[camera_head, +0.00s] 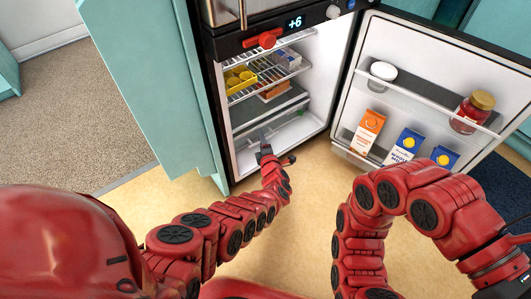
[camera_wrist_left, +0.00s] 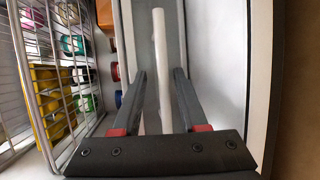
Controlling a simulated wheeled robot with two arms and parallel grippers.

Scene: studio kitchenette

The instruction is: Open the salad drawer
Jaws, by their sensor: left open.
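The fridge stands open in the head view. The salad drawer (camera_head: 287,112) is low inside it, below the wire shelves, and looks shut. My left gripper (camera_head: 264,138) is at the drawer's front, low in the fridge opening. In the left wrist view, the left gripper (camera_wrist_left: 160,78) is open, with one finger on each side of a pale bar handle (camera_wrist_left: 160,45). The handle runs in front of the grey drawer front (camera_wrist_left: 132,30). I cannot tell whether either finger touches the bar. My right arm bends across the lower right; its fingertips are out of view.
The open fridge door (camera_head: 405,78) stands to the right, holding a red jar (camera_head: 466,118), a white tub (camera_head: 382,73) and cartons (camera_head: 368,130). A wire shelf (camera_wrist_left: 40,60) with a yellow box (camera_head: 239,78) is above the drawer. A teal cabinet (camera_head: 150,80) borders the left.

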